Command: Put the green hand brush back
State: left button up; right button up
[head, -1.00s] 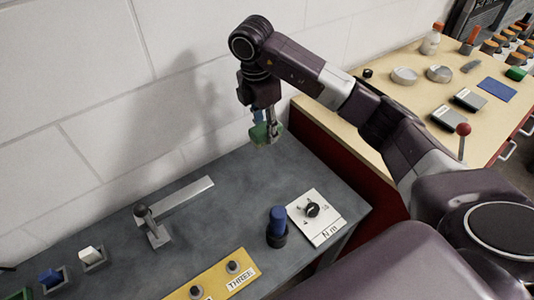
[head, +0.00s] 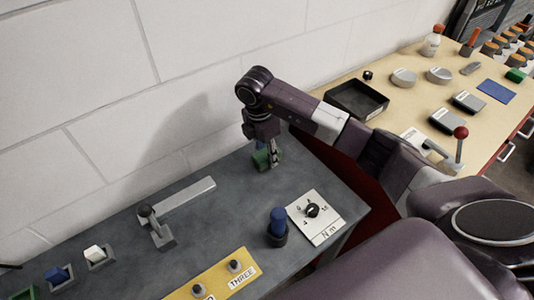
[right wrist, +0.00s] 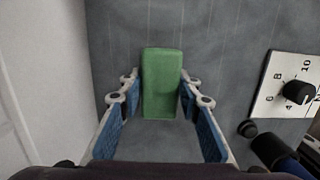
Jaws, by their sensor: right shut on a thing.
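The green hand brush (head: 261,160) shows as a plain green block; I see no bristles. My right gripper (head: 272,158) is shut on it near the back right of the grey bench (head: 205,228). In the right wrist view, the brush (right wrist: 162,82) sits between the two blue-padded fingers (right wrist: 160,100), its long side pointing away from the wrist. I cannot tell whether it touches the bench. My left gripper is not in view.
A black tray (head: 357,100) lies on the wooden bench.

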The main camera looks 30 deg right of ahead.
aim_at(265, 153)
jog(key=shift+f, duration=0.2)
jog(key=o, duration=1.1)
jog(key=shift+r, duration=0.1)
jog(key=shift+r, duration=0.2)
jog(key=shift+w+r, duration=0.1)
jog(key=shift+r, duration=0.15)
jog(key=r, duration=0.1)
jog(key=r+b, duration=0.1)
jog(key=r, duration=0.1)
jog(key=r+b, duration=0.1)
jog(key=r, duration=0.1)
jog(key=shift+a, duration=0.35)
jog(key=r, duration=0.6)
jog(key=shift+a+r, duration=0.15)
jog(key=shift+a, duration=0.2)
